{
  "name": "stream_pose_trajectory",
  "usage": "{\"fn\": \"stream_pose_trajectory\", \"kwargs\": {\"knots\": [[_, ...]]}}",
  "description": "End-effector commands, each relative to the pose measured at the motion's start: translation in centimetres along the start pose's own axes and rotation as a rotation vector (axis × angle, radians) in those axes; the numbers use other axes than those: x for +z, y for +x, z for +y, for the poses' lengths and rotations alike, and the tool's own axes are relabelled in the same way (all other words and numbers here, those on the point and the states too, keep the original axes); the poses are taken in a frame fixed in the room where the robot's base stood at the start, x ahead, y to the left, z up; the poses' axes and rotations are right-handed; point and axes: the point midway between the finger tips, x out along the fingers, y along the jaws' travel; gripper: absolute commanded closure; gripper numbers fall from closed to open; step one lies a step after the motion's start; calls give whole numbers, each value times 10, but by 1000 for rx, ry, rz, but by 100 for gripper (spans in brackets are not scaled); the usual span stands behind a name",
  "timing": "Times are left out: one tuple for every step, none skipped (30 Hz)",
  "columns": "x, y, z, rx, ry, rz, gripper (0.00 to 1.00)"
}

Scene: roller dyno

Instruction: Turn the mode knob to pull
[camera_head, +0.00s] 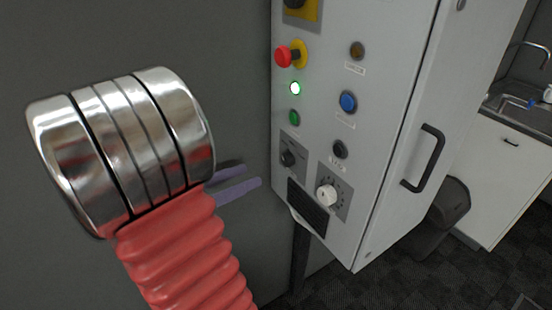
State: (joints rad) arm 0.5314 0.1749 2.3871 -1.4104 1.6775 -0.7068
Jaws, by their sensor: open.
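A grey control cabinet (318,130) stands right of centre. A small black selector knob (288,159) sits on a grey plate at its lower left; it looks like the mode knob, but its labels are too small to read and its setting cannot be told. A white dial knob (326,194) with tick marks sits lower right of it. My gripper (251,175) shows two purple fingers, open and empty, left of the black knob in the picture and apart from it. My arm's metal rings and red sleeve hide the gripper's base.
Above the knobs are a red mushroom button (284,57), a lit green lamp (295,88), a green button (294,117) and a blue button (348,102). A black vent (307,207) lies below. A black door handle (425,158) sticks out on the right side. A bin (443,217) stands beyond.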

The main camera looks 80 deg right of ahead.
Motion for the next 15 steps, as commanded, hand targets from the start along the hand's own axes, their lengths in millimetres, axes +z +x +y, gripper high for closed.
{"fn": "stream_pose_trajectory", "kwargs": {"knots": [[0,7,-1,-4,0,0,53],[0,10,-1,-3,0,1,53],[0,15,-1,-3,0,1,53],[0,19,-1,-3,0,1,53],[0,22,-1,-3,0,1,53],[0,27,-1,-4,0,1,53],[0,30,-1,-3,0,1,53],[0,33,-1,-2,-1,1,53],[0,38,-1,-3,-1,1,53],[0,41,-1,-3,-1,1,53],[0,45,-1,-3,-1,0,53],[0,49,-1,-3,-1,1,53],[0,53,-1,-3,-1,1,53],[0,56,-1,-2,-1,1,53],[0,61,-1,-3,-1,1,53]]}}
